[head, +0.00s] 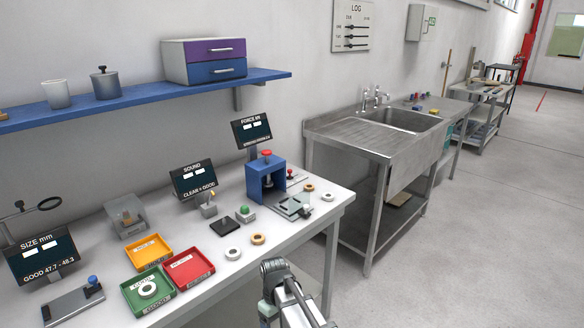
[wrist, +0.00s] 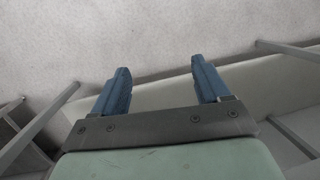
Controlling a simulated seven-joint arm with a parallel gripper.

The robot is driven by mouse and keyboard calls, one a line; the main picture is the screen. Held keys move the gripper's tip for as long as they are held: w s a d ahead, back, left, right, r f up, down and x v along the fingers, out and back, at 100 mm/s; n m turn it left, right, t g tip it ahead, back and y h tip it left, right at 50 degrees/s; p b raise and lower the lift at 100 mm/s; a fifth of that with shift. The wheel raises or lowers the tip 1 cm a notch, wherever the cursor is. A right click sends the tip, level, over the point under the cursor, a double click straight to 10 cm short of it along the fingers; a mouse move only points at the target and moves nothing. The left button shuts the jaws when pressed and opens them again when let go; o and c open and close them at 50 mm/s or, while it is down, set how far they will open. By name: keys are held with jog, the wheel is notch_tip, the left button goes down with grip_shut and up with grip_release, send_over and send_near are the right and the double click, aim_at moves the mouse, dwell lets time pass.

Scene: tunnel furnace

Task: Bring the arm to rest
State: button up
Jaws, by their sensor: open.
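My gripper (wrist: 158,80) shows in the wrist view with its two blue fingers spread apart. Nothing is between them. Pale floor and a light panel with grey metal legs lie beyond the fingers. In the head view my arm (head: 287,292) shows at the bottom centre, in front of the white workbench (head: 315,215) near its front edge. The fingertips cannot be made out there. The arm appears apart from the things on the bench.
The bench carries a green tray (head: 128,299), a red tray (head: 205,274), a yellow tray (head: 166,247), several rings, a blue press (head: 254,181) and small screens. A blue shelf (head: 135,95) hangs above. A steel sink (head: 400,120) stands right. Open floor (head: 470,240) lies at right.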

jog(key=s+d+f+m+g, duration=0.1)
jog(key=s+d+f, duration=0.25)
jog(key=f, duration=0.25)
jog(key=s+d+f+m, duration=0.2)
jog(key=s+d+f, duration=0.1)
jog(key=d+f, duration=0.2)
jog(key=s+d+f+m+g, duration=0.1)
jog(key=s+d+f, duration=0.3)
jog(key=s, duration=0.4)
jog(key=s+d+f+m+g, duration=0.1)
jog(key=s+d+f+m, duration=0.2)
jog(key=s+f, duration=0.4)
jog(key=s+d+f+m+g, duration=0.1)
jog(key=s+d+f, duration=0.4)
jog(key=s, duration=0.6)
jog(key=shift+s+d+f+m, duration=0.15)
jog(key=shift+d+m, duration=0.35)
jog(key=shift+d, duration=0.1)
